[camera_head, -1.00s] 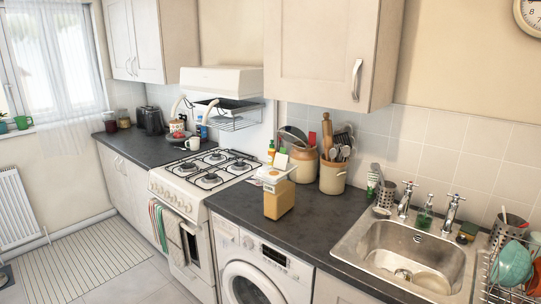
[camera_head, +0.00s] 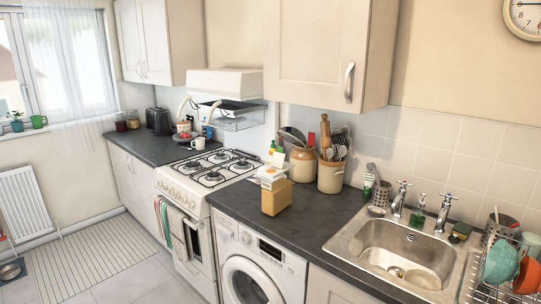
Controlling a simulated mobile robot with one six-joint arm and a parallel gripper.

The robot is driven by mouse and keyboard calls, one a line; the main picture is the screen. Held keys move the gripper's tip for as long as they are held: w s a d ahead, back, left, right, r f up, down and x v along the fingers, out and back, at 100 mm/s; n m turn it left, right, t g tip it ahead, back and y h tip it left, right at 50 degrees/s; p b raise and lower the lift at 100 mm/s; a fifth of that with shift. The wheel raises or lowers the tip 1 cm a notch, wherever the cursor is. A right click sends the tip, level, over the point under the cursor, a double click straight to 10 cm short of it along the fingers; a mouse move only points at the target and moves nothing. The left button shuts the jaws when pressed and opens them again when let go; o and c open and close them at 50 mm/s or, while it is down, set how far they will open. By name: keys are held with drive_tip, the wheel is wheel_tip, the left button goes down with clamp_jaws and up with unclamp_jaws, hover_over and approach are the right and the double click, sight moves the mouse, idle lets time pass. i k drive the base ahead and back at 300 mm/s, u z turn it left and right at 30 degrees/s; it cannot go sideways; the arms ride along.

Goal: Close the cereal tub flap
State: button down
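The cereal tub (camera_head: 276,197) is a tan-orange box with a white top. It stands upright on the dark counter above the washing machine, just right of the stove. A pale flap (camera_head: 279,164) stands raised above its top, tilted open. My gripper is not in view, and nothing touches the tub.
Behind the tub stand a jar (camera_head: 303,165) and a utensil crock (camera_head: 331,176). The stove (camera_head: 214,170) is to the left, the sink (camera_head: 385,252) to the right. The counter (camera_head: 318,215) between tub and sink is clear. A wall cupboard (camera_head: 322,50) hangs above.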

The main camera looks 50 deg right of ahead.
sight(278, 159)
drive_tip(key=u, duration=0.6)
drive_tip(key=k, duration=1.15)
drive_tip(key=z, duration=1.1)
drive_tip(key=i, duration=1.05)
drive_tip(key=u, duration=0.15)
